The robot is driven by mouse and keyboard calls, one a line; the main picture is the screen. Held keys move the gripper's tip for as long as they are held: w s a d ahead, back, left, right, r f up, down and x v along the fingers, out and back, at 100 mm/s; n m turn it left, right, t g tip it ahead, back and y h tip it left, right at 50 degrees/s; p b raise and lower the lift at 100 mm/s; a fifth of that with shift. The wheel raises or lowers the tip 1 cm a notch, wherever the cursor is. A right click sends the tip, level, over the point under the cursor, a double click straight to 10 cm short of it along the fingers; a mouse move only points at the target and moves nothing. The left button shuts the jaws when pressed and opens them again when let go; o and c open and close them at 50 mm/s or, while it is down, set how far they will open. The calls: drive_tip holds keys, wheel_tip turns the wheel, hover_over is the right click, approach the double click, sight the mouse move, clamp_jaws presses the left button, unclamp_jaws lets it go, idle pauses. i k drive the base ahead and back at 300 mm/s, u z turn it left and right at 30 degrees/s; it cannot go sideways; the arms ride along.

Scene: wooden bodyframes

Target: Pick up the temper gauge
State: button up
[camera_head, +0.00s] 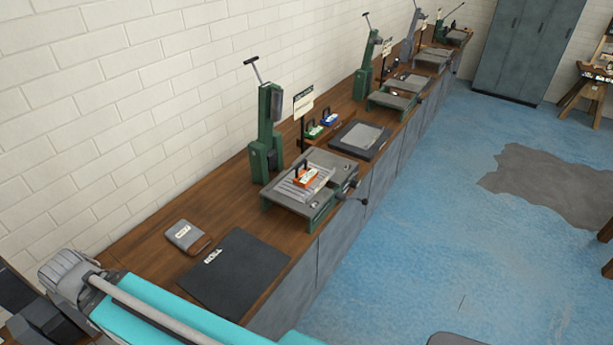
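I cannot tell for certain which thing is the temper gauge. A small orange block with a label and handle (307,177) sits on the grey bed of a green bench machine (283,196). A green block with a handle (313,131) and a blue one (329,119) stand behind it on the bench, near a sign. A grey, book-like case with a small label (183,234) lies on the bench at the near left. My teal arm crosses the bottom left, but my gripper does not show clearly.
The wooden bench (142,247) runs along the white brick wall. A black mat (236,275) lies at its near end, and a dark tray (339,149) lies beyond the first machine. More machines stand farther along. The blue floor (430,220) at right is mostly clear.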

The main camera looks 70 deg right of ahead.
sight(303, 179)
drive_tip(key=z, duration=0.05)
drive_tip(key=k, duration=1.55)
drive_tip(key=z, duration=1)
drive_tip(key=i, duration=1)
